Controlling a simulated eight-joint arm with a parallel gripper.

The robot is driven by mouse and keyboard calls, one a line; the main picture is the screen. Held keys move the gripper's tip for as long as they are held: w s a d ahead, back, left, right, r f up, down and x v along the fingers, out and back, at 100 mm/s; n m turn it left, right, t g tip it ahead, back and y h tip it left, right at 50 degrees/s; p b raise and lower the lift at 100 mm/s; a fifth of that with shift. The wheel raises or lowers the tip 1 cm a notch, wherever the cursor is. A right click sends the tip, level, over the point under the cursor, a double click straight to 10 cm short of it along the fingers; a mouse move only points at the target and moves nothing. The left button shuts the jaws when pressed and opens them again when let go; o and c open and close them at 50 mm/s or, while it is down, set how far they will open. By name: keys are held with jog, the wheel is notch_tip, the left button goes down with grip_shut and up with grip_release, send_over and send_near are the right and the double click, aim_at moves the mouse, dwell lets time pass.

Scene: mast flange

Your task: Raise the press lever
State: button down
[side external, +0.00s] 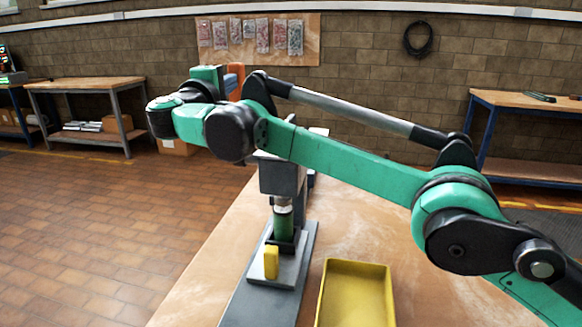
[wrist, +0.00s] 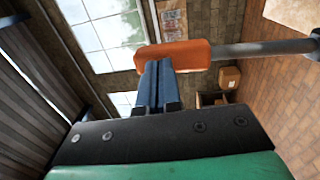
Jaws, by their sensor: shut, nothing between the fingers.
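The press lever has an orange grip on a grey metal rod. In the wrist view the orange grip (wrist: 188,54) lies across the picture, its rod (wrist: 262,47) running off to the right. My gripper (wrist: 158,66) has its two blue fingers together with nothing between them. The fingertips overlap the grip's lower edge; I cannot tell if they touch it. In the side view the grip (side external: 237,84) shows beside my blue fingers (side external: 232,70), above my arm. The grey press (side external: 283,177) stands on the bench, its upper part and the lever rod mostly hidden by my arm.
A green cylinder (side external: 284,224) stands under the press head, with a yellow block (side external: 271,263) in front of it on the base. A yellow tray (side external: 356,268) sits to the right on the wooden bench (side external: 208,278). Other benches stand by the brick wall.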

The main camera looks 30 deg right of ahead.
jog(key=r+v, duration=0.1)
jog(key=v, duration=1.2)
jog(key=w+d+r+n+t+y, duration=0.3)
jog(key=w+d+n+t+y, duration=0.2)
jog(key=w+d+n+y, duration=0.45)
jog(key=s+d+f+n+g+y, duration=0.1)
jog(key=s+d+f+n+y, duration=0.1)
jog(key=s+y, duration=0.4)
jog(key=s+d+f+n+g+y, duration=0.1)
jog(key=s+d+n+g+y, duration=0.15)
jog(key=s+y, duration=0.4)
jog(key=w+a, duration=0.3)
jog(key=w, duration=0.8)
jog(key=shift+w+f, duration=0.25)
jog(key=shift+w, duration=0.1)
jog(key=shift+t, duration=0.25)
